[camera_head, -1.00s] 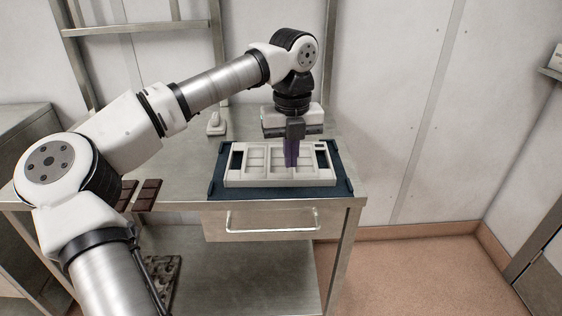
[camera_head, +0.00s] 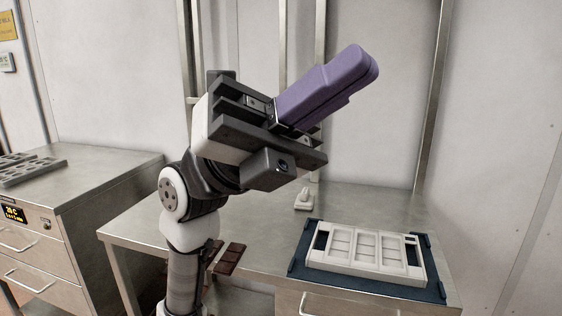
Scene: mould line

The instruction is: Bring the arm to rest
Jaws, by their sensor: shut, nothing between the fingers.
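My gripper (camera_head: 362,62) is raised high in the middle of the head view, well above the steel table. Its purple fingers are together and point up and to the right. Nothing shows between them. My arm is folded up close to the camera, with the dark wrist and gripper body above the white and black joints. The lower part of the arm runs out of the bottom of the picture.
On the steel table (camera_head: 385,200), a pale mould tray (camera_head: 318,262) sits on a dark blue mat (camera_head: 445,288). A small white object (camera_head: 303,200) stands behind. Brown chocolate bars (camera_head: 230,256) lie beside my arm. A cabinet (camera_head: 90,195) with a grey mould (camera_head: 35,172) stands left.

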